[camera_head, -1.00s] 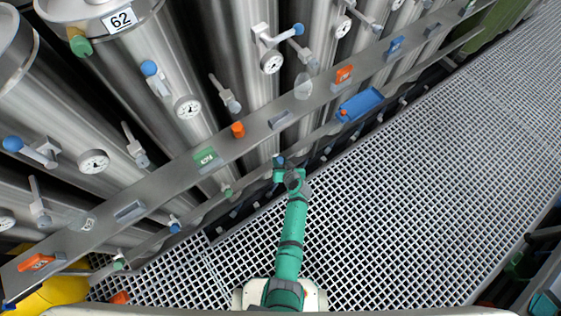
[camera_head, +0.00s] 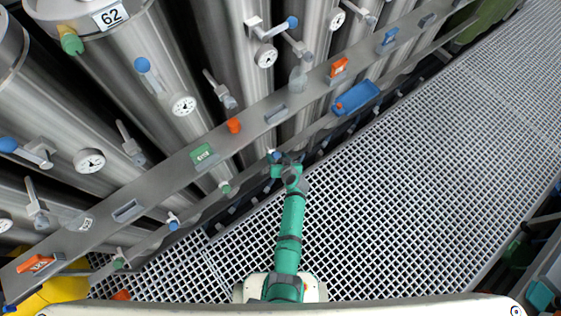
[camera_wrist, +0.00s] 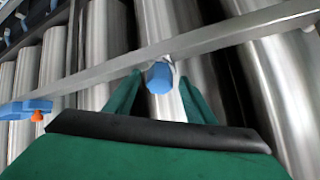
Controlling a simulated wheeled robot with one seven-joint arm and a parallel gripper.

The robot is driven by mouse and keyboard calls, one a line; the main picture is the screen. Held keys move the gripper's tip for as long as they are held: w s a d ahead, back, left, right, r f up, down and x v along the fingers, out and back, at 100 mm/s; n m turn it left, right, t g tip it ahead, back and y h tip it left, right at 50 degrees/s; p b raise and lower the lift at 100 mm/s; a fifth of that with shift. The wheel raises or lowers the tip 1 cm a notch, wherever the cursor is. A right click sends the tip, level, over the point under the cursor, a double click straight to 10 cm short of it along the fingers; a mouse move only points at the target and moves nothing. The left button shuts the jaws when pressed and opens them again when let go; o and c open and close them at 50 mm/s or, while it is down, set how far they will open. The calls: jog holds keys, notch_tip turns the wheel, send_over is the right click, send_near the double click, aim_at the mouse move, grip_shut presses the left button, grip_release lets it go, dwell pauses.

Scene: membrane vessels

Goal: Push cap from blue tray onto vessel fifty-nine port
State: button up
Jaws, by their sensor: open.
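The blue tray (camera_head: 362,94) sits on the lower rail to the upper right of my gripper, with an orange cap (camera_head: 339,106) at its near left end. In the wrist view, the blue tray (camera_wrist: 18,109) and orange cap (camera_wrist: 38,116) are at the left edge. My gripper (camera_head: 282,158) is open at the lower rail. In the wrist view, a blue hexagonal cap-like end (camera_wrist: 158,77) on a pipe shows between the fingers of my gripper (camera_wrist: 160,92). I cannot tell whether they touch it. No number fifty-nine is legible, so I cannot pick out its port.
Steel vessels stand behind the rails; one bears label 62 (camera_head: 110,15). The long flat rail (camera_head: 250,118) carries coloured tags and an orange cap-like piece (camera_head: 233,126). Valves and gauges stick out above it. The grating floor (camera_head: 400,190) to the right is clear.

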jog(key=v, duration=1)
jog(key=s+r+m+t+h, duration=0.15)
jog(key=s+r, duration=0.25)
jog(key=s, duration=0.6)
jog(key=s+r+h, duration=0.2)
jog(key=s+r, duration=0.2)
jog(key=s, duration=0.5)
jog(key=s+r+t, duration=0.1)
jog(key=s+r, duration=0.3)
jog(key=r, duration=0.4)
jog(key=s+a+r+t, duration=0.1)
jog(key=s+r, duration=0.3)
jog(key=r, duration=0.4)
jog(key=s+a+r+t, duration=0.1)
jog(key=s+r, duration=0.3)
jog(key=r, duration=0.5)
jog(key=shift+n+t, duration=0.45)
jog(key=shift+t, duration=0.3)
